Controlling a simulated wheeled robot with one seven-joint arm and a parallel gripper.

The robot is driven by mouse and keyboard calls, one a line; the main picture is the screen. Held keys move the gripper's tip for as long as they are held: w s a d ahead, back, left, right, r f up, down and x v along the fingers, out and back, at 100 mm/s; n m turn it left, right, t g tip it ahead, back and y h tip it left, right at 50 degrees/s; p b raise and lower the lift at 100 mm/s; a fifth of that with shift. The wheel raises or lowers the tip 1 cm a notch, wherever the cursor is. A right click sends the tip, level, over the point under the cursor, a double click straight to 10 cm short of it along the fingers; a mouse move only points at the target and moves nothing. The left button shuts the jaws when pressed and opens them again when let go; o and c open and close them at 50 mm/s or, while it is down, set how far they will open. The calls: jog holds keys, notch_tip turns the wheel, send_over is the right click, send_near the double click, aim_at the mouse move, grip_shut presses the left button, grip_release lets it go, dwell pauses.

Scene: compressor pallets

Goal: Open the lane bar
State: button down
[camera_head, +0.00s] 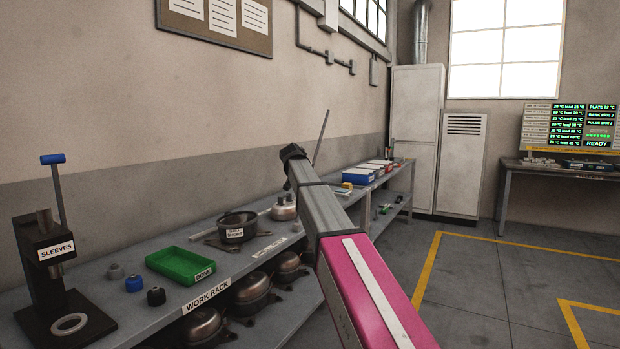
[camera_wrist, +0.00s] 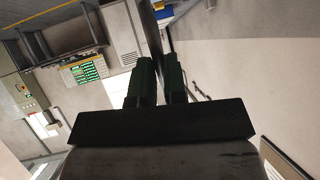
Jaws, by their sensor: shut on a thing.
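A thin grey bar (camera_head: 321,137), which looks like the lane bar, rises at a slant from behind my arm in the head view. Its lower end is hidden there. In the wrist view a dark flat bar (camera_wrist: 151,32) runs up from between the two green fingers of my gripper (camera_wrist: 157,64). The fingers are shut on it. My gripper is hidden behind my own arm in the head view. Neither view clearly shows where the bar is mounted.
The work rack (camera_head: 222,277) runs along the left wall, with a green tray (camera_head: 180,264), a black press (camera_head: 55,270) and several compressor parts. Grey cabinets (camera_head: 418,125) stand behind. The floor at right (camera_head: 480,275) is clear.

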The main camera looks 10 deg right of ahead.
jog(key=s+a+t+h, duration=0.1)
jog(key=s+a+t, duration=0.2)
jog(key=s+a, duration=0.1)
jog(key=shift+s+r+n+h, duration=0.3)
jog(key=shift+s+r, duration=0.05)
jog(key=shift+s, duration=0.5)
jog(key=c, duration=1.2)
grip_release()
jog(key=shift+o, duration=0.2)
jog(key=v, duration=1)
jog(key=shift+s+a, duration=0.25)
jog(key=shift+s, duration=0.15)
